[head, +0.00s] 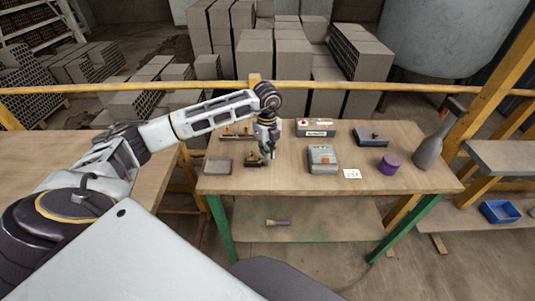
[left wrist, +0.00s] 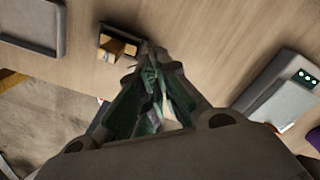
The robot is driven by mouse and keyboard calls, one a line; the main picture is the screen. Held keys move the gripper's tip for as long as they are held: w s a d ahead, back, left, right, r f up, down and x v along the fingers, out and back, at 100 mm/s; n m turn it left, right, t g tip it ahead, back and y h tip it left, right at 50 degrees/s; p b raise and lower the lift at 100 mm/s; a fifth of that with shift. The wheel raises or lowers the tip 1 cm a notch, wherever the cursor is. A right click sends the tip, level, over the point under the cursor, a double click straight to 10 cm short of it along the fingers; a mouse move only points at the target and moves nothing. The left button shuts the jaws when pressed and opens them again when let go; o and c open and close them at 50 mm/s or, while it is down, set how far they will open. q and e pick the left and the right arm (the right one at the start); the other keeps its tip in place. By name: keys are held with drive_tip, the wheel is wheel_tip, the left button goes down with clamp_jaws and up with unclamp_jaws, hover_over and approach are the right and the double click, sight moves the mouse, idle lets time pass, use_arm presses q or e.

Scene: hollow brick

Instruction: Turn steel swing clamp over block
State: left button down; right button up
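A small dark fixture (head: 255,163) with a yellowish block stands near the front left of the wooden table. In the left wrist view the dark base (left wrist: 104,42) shows with the yellow block (left wrist: 122,47) in it. I cannot make out a separate steel swing clamp arm; my fingers cover part of the fixture. My left gripper (head: 267,157) points down just right of the fixture. In the left wrist view its fingers (left wrist: 152,50) come together at the tips beside the block, and I see nothing clearly held. My right gripper is not in view.
A grey tray (head: 217,166) lies left of the fixture.

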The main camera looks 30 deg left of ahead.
use_arm(q)
drive_tip(key=m+b, duration=0.1)
drive_tip(key=m, duration=0.2)
drive_tip(key=shift+s+a+m+b, duration=0.1)
drive_tip(key=shift+m+b, duration=0.45)
drive_tip(key=shift+m, duration=0.35)
drive_tip(key=shift+m+b, duration=0.5)
drive_tip(key=shift+m, duration=1)
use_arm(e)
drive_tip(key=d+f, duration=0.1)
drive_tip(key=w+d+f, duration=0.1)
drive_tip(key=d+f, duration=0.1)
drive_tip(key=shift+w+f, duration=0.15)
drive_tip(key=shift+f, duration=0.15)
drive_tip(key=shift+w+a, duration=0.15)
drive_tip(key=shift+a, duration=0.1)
